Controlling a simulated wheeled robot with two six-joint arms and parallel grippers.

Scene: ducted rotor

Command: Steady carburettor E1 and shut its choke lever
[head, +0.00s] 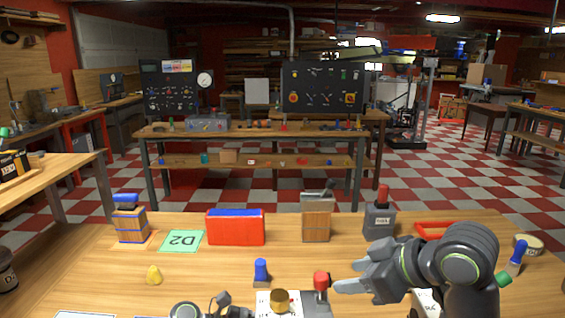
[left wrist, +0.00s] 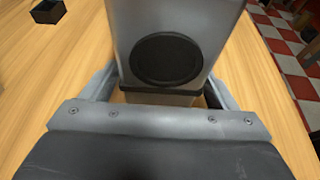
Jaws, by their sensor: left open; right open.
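A grey block-like unit with a white top plate, a brass dome and a red-knobbed lever (head: 321,282) stands at the bottom edge of the head view; it looks like the carburettor, but I cannot read E1 on it. Its lower part is cut off. My right gripper (head: 350,277) is open just right of the red knob, fingers pointing left; contact is unclear. In the left wrist view, my left gripper (left wrist: 158,92) is open, its jaws on both sides of a grey body with a round black disc (left wrist: 166,59). I cannot tell if they touch it.
A blue-topped piece (head: 261,272) and a yellow lump (head: 153,275) are on the bench. A black open box (left wrist: 48,11) shows in the wrist view.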

